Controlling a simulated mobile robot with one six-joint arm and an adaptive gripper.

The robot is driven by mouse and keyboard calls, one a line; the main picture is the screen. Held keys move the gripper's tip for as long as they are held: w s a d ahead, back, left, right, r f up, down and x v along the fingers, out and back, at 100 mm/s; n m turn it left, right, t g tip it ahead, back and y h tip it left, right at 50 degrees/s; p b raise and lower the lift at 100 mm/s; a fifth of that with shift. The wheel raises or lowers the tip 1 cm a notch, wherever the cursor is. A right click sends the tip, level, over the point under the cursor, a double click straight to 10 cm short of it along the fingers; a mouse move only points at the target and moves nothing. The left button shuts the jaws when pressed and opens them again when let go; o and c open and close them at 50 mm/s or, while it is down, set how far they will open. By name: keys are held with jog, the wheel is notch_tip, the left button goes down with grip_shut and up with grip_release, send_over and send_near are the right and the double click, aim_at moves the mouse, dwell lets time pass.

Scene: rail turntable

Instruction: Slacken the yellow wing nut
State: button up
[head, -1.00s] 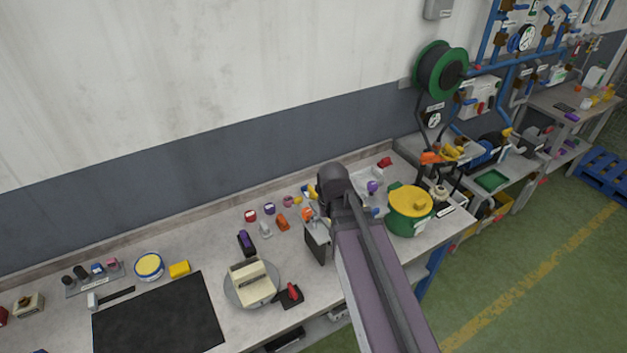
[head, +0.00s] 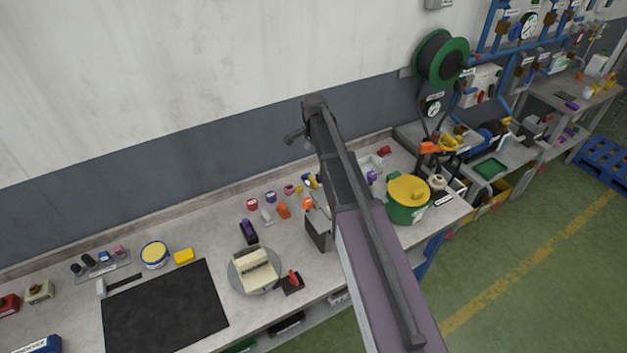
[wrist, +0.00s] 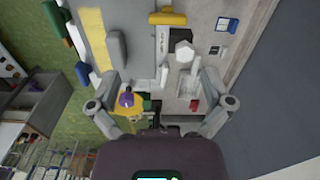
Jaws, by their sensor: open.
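I cannot pick out the yellow wing nut for certain. In the head view a small yellow piece (head: 312,181) shows beside my arm on the bench, too small to identify. In the wrist view a yellow bar-shaped part (wrist: 168,18) lies at the top, and a yellow part with a purple top (wrist: 127,100) shows by the left finger. My gripper (wrist: 158,80) is open, with nothing seen between its fingers.
The bench (head: 190,228) holds a green pot with a yellow lid (head: 408,190), a black mat (head: 165,308), a cream block on a round plate (head: 255,268) and several small coloured parts. A green reel (head: 440,60) is at the wall. Blue pipes stand at the right.

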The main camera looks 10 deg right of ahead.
aim_at(313, 179)
jog(key=shift+w+m, duration=0.4)
jog(key=shift+w, duration=0.35)
notch_tip(313, 179, down, 14)
jog(key=b, duration=1.3)
jog(key=shift+r+b, duration=0.15)
jog(key=shift+b, duration=0.25)
jog(key=c, duration=0.8)
